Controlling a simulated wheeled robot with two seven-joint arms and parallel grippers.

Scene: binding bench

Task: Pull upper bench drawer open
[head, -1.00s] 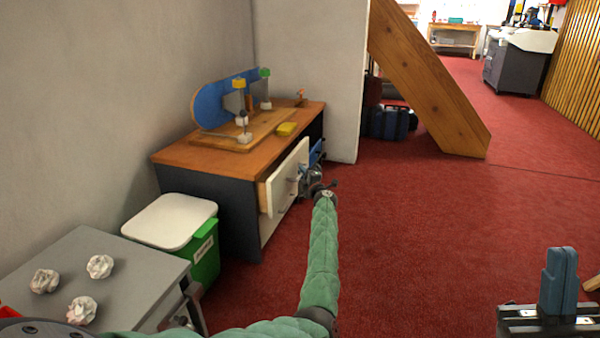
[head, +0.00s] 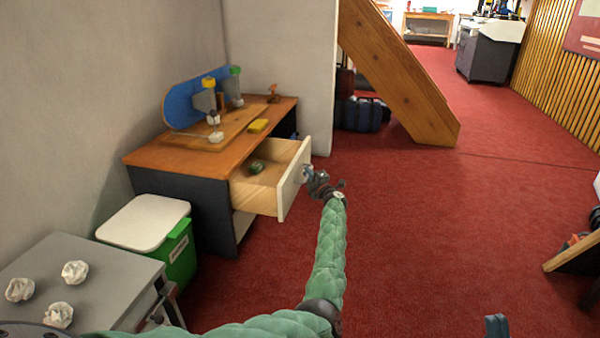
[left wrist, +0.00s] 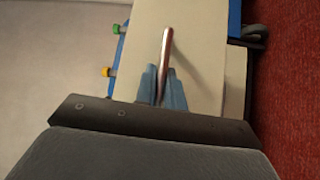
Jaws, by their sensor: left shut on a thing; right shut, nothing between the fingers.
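The upper bench drawer (head: 262,195) stands well out from the bench (head: 180,175), with its wooden inside showing. A small dark green thing (head: 257,167) lies in it near the back. My left gripper (head: 310,176) is at the outer face of the white drawer front (head: 293,180). In the left wrist view its blue fingers (left wrist: 163,88) are shut on the drawer's bar handle (left wrist: 167,45). The handle is mostly hidden by the gripper in the head view. Only the blue fingertips of my right gripper (head: 497,325) show at the bottom edge, shut and empty.
A green bin with a white lid (head: 147,222) stands beside the bench. A grey cabinet (head: 95,262) with crumpled paper balls is at front left. A wooden slanted post (head: 400,75) stands behind. Red floor (head: 430,220) right of the drawer is clear.

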